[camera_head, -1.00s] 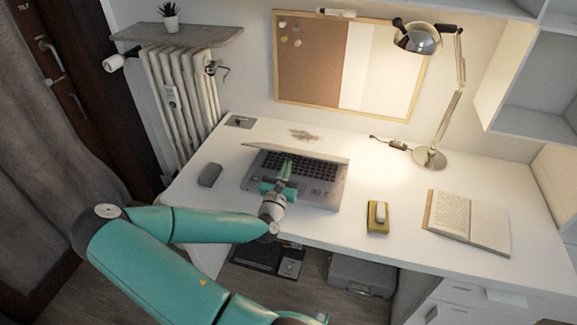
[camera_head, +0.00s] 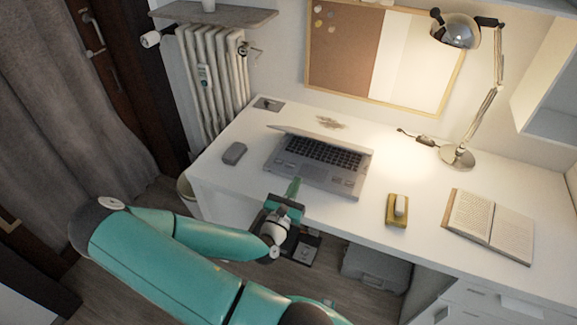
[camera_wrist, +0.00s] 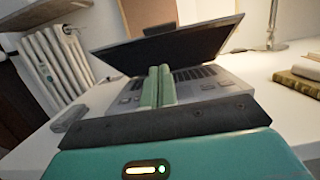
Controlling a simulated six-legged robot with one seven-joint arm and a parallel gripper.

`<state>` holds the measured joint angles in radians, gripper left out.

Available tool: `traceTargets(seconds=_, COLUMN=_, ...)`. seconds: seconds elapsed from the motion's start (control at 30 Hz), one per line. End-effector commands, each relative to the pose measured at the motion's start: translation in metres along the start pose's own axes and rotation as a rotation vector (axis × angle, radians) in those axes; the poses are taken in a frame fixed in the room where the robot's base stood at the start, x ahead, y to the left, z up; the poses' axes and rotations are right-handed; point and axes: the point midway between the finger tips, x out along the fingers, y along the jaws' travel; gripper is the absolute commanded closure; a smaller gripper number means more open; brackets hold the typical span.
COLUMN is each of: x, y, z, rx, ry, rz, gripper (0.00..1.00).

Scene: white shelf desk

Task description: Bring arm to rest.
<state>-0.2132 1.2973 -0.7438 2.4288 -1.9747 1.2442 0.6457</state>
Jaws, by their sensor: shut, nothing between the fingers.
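My gripper (camera_head: 293,188) is shut and empty, in front of the desk's front edge in the head view. Its two green fingers lie side by side in the wrist view (camera_wrist: 157,86), pointing toward the laptop. The laptop (camera_head: 326,176) stands on the white desk with its lid partly open, tilted over the keyboard. In the wrist view the laptop lid (camera_wrist: 180,48) shows dark above the fingertips. I cannot tell the exact gap between the fingertips and the laptop. My teal arm reaches in from the lower left, bent at the elbow.
A radiator (camera_head: 211,80) stands at the left. A grey case (camera_head: 375,270) is under the desk.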

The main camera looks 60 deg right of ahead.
Motion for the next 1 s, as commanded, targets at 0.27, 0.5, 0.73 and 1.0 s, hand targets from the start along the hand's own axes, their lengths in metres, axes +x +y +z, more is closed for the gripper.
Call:
traceTargets(seconds=0.27, x=-0.002, y=-0.002, z=0.0, rx=0.0, ry=0.0, rz=-0.001, gripper=1.0)
traceTargets(seconds=0.5, x=-0.009, y=-0.004, z=0.011, rx=0.092, ry=0.005, rz=-0.102, gripper=1.0)
traceTargets(seconds=0.73, x=-0.033, y=-0.009, z=0.031, rx=0.31, ry=0.053, rz=-0.363, gripper=1.0)
traceTargets(seconds=1.0, x=-0.074, y=-0.006, z=0.052, rx=0.559, ry=0.177, rz=-0.663, gripper=1.0)
